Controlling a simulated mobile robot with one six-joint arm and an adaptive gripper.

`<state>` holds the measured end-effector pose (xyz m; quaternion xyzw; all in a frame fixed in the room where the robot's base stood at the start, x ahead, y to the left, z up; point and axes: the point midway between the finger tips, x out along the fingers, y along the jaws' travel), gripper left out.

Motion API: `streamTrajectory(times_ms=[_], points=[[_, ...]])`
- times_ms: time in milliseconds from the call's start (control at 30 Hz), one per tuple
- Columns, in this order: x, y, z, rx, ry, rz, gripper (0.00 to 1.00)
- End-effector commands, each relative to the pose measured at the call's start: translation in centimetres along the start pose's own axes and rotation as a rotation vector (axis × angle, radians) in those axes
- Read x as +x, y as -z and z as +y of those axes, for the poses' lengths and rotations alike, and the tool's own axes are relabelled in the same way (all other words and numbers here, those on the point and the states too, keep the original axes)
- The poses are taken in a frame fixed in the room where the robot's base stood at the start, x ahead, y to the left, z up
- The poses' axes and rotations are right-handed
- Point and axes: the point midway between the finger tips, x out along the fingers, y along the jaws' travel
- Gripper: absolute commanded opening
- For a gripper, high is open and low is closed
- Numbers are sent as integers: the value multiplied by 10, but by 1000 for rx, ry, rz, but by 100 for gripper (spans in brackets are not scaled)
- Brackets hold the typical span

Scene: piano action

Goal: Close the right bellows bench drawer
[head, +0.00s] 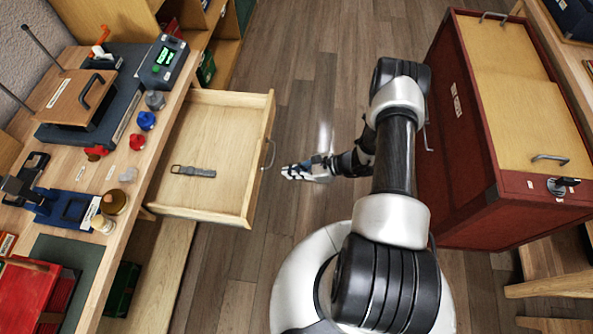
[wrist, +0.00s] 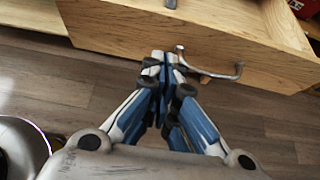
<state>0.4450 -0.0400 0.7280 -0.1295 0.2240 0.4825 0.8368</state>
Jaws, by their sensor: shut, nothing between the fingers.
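The open wooden drawer (head: 222,150) sticks out from the bench on the left in the head view. A grey strap-like item (head: 193,171) lies inside it. The drawer's metal handle (head: 268,154) is on its front face; the handle also shows in the wrist view (wrist: 215,73). My gripper (head: 285,172) is shut and empty, just in front of the drawer front and near the handle. In the wrist view my fingertips (wrist: 160,60) are together beside the left end of the handle; I cannot tell whether they touch it.
The bench top (head: 120,165) carries a brown press with a handle (head: 82,98), a device with a green display (head: 162,62) and several small coloured knobs. A red cabinet (head: 475,170) stands on the right. Wooden floor (head: 315,60) lies open between them.

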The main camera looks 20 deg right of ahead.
Motion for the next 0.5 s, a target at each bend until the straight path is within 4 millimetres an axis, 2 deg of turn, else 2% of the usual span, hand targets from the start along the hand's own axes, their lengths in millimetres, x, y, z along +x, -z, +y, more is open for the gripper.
streamTrajectory(times_ms=[33,233,500], points=[[14,2,2,-2,-6,0,0],[56,2,2,-2,-6,0,0],[83,-17,1,-1,-3,0,0]])
